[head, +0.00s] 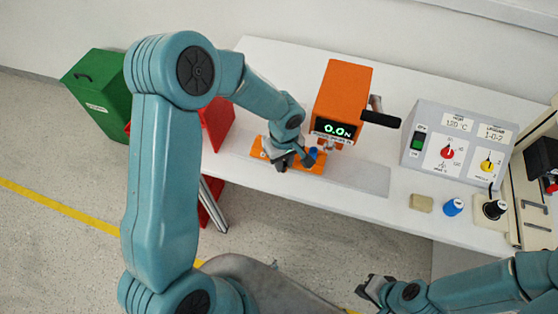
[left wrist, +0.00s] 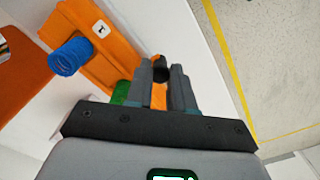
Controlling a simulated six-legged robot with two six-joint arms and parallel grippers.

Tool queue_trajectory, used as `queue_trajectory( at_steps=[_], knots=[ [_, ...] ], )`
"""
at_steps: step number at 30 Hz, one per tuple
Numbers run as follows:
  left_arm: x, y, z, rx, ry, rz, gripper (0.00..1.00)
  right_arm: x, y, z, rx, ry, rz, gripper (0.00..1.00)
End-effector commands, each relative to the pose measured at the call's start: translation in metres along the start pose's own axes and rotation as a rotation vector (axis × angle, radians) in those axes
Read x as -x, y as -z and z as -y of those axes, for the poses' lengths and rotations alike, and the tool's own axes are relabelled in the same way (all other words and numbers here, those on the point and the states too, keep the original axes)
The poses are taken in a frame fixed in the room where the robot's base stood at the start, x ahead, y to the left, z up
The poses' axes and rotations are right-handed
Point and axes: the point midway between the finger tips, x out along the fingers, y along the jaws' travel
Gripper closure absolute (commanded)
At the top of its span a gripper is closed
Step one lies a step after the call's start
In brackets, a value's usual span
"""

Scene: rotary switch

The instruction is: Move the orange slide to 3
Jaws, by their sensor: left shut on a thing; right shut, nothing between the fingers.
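The orange slide (head: 290,166) lies low on the white bench, in front of an orange box. Part of it is hidden under my left gripper (head: 288,158), and a blue knob (head: 313,152) shows at its right. In the left wrist view the orange slide (left wrist: 95,40) carries a white label that seems to read 1, beside a ribbed blue knob (left wrist: 70,57). My left gripper (left wrist: 160,82) is shut on a narrow orange part with a dark round end. I see no number 3. My right gripper (head: 371,289) is shut and empty, below the bench's front edge.
The orange box (head: 343,88) shows 0.0 N and has a black handle (head: 381,119). A grey control panel (head: 458,148) stands to its right. A beige block (head: 421,203) and a blue cap (head: 454,206) lie near the front edge. A green bin (head: 97,95) stands left.

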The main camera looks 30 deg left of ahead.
Motion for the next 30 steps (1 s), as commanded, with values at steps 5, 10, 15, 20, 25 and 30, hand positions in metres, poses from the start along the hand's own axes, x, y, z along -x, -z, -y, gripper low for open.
queue_trajectory(
  at_steps=[5,10,15,20,25,30],
  knots=[
    [0.001,0.001,-0.001,0.002,-0.002,0.000,0.52,0.001,0.000,0.000,0.000,0.000,0.000,1.00],
    [0.001,0.000,0.000,0.001,-0.001,0.000,0.52,0.001,0.000,0.000,0.000,0.000,0.000,1.00],
    [0.004,0.001,0.000,0.002,-0.002,-0.001,0.52,0.000,0.000,0.000,0.000,0.000,0.000,1.00],
    [0.028,0.001,-0.001,0.002,-0.006,-0.003,0.52,-0.003,0.000,-0.001,0.000,0.000,0.000,1.00],
    [0.073,0.001,-0.002,0.002,-0.007,-0.005,0.52,-0.007,0.000,-0.003,0.000,0.000,0.000,1.00],
    [0.117,0.000,-0.001,0.002,-0.007,-0.003,0.52,-0.010,0.000,-0.004,0.000,0.000,0.000,1.00]
  ],
)
